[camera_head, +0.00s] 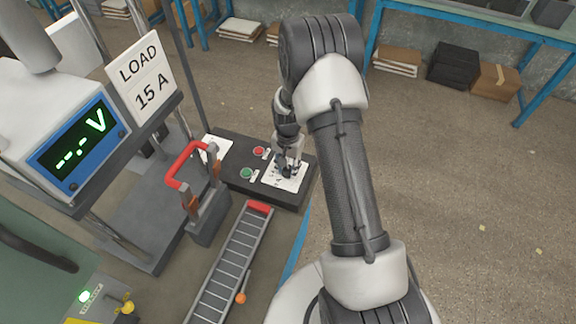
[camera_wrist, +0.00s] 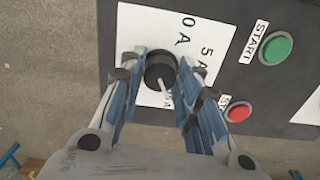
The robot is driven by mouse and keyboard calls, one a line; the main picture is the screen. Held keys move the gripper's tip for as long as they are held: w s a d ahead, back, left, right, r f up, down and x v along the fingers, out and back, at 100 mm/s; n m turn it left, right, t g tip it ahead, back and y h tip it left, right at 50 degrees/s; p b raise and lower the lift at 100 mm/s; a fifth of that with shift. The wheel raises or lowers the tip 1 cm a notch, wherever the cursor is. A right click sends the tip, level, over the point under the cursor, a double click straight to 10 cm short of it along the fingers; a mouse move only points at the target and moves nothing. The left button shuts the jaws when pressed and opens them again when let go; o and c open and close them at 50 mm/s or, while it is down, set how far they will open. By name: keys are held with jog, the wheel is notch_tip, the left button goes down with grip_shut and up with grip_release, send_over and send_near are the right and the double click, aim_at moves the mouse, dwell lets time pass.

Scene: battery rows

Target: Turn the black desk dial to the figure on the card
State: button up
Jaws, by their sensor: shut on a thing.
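The black dial (camera_wrist: 158,66) sits on a white scale plate (camera_wrist: 130,22) in the wrist view. My gripper (camera_wrist: 161,60) is shut on the dial, one finger on each side of it. The dial's white pointer line slants toward the bottom of the wrist view, slightly right. The figures "0 A" and "5 A" show above and right of the dial; another figure below it is partly hidden by my fingers. In the head view my gripper (camera_head: 287,166) covers the dial. The card (camera_head: 141,78) reads "LOAD 15 A".
The dark control panel (camera_head: 236,178) carries a green button (camera_head: 246,173) and a red button (camera_head: 259,151) beside the plate. A red-handled lever (camera_head: 187,163) stands left of it. A meter (camera_head: 75,150) shows dashes and "V". Open floor lies to the right.

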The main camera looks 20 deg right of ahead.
aim_at(288, 169)
jog(key=shift+m, duration=0.7)
jog(key=o, duration=1.1)
jog(key=shift+c, duration=0.2)
jog(key=shift+r, duration=0.1)
notch_tip(288, 169, up, 12)
